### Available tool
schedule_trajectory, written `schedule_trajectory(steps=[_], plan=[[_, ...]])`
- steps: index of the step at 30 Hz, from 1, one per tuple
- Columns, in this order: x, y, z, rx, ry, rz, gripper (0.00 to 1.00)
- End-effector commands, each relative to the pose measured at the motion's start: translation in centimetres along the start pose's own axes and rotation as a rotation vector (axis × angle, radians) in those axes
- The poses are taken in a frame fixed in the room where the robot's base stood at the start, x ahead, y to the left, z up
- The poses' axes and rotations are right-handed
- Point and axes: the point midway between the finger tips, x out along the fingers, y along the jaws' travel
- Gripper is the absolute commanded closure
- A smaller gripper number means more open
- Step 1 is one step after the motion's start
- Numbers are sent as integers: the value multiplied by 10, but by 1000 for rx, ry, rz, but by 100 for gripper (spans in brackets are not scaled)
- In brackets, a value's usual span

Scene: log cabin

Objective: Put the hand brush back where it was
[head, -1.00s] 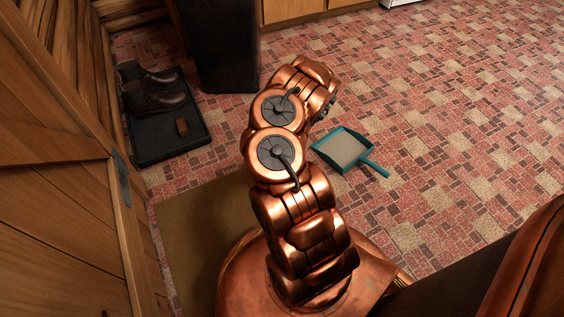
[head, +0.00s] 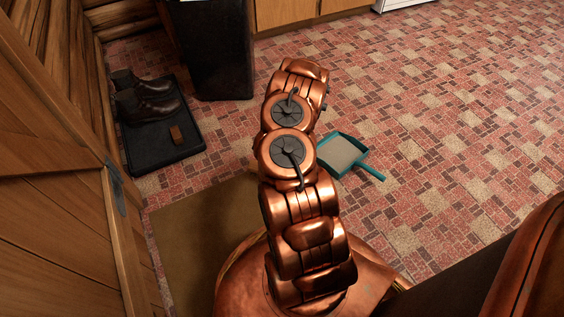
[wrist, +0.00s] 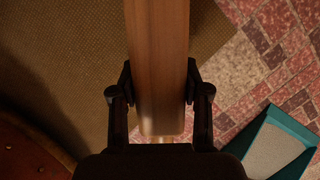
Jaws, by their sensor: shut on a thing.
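A long wooden piece, the hand brush (wrist: 158,40), runs up the middle of the wrist view between the fingers of my gripper (wrist: 158,82). The gripper is shut on it. Its far end runs out of the top of that view, and I cannot see bristles. The brush is above the brown mat. In the head view my arm hides both gripper and brush. A teal dustpan (head: 342,154) with a pale inside lies on the tiled floor right of my arm; it also shows at the lower right of the wrist view (wrist: 278,150).
A dark bin-like object (head: 215,50) stands behind. A wooden door (head: 60,200) borders the left. The brown mat (head: 185,235) lies by my base. Tiled floor at right is clear.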

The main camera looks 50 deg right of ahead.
Motion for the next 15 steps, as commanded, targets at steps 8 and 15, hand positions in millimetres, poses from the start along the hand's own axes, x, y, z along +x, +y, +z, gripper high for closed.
schedule_trajectory(steps=[8, 15], plan=[[0, -23, -7, 0, 1, -1, 81], [1, -43, -11, -2, -2, -1, 81]])
